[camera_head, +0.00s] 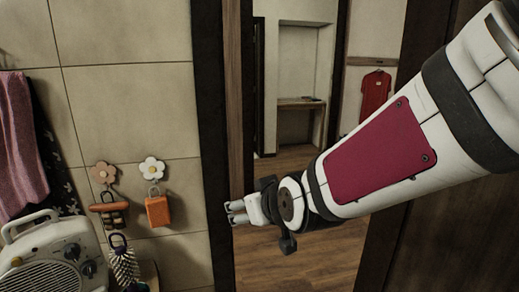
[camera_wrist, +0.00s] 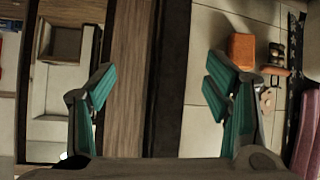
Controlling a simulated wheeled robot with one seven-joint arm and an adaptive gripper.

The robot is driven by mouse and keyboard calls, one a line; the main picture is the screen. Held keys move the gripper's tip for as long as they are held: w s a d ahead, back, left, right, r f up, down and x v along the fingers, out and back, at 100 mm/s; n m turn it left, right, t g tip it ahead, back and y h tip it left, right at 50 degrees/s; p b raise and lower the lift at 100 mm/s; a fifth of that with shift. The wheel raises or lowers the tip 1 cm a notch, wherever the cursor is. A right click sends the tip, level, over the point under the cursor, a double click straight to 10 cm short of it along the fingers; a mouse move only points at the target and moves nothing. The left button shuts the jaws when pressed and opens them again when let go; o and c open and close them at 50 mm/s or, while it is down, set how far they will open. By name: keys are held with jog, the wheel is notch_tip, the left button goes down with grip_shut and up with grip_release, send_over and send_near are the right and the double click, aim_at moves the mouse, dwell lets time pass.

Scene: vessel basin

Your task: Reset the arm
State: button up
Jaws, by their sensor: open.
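My arm reaches in from the right in the head view, white with a dark red panel. My gripper (camera_head: 236,212) is at its end, in front of the wooden door frame (camera_head: 236,120). In the wrist view my gripper (camera_wrist: 158,92) has its two green-padded fingers wide apart, with nothing between them but the door frame behind. It is empty and touches nothing that I can see.
An orange padlock-shaped item (camera_head: 158,211) hangs from a white flower hook (camera_head: 152,168) on the tiled wall, left of my gripper. A cream radio (camera_head: 52,258) stands lower left. The doorway opens onto wooden floor (camera_head: 300,262).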

jog(key=s+d+r+m+g+h, duration=0.1)
jog(key=s+d+m+g+h, duration=0.1)
jog(key=s+d, duration=0.8)
jog(key=s+d+r+m+g+h, duration=0.2)
jog(key=s+d+m+g, duration=0.1)
jog(key=s+d, duration=0.7)
jog(key=s, duration=0.3)
jog(key=shift+d+m, duration=0.2)
jog(key=shift+m, duration=0.2)
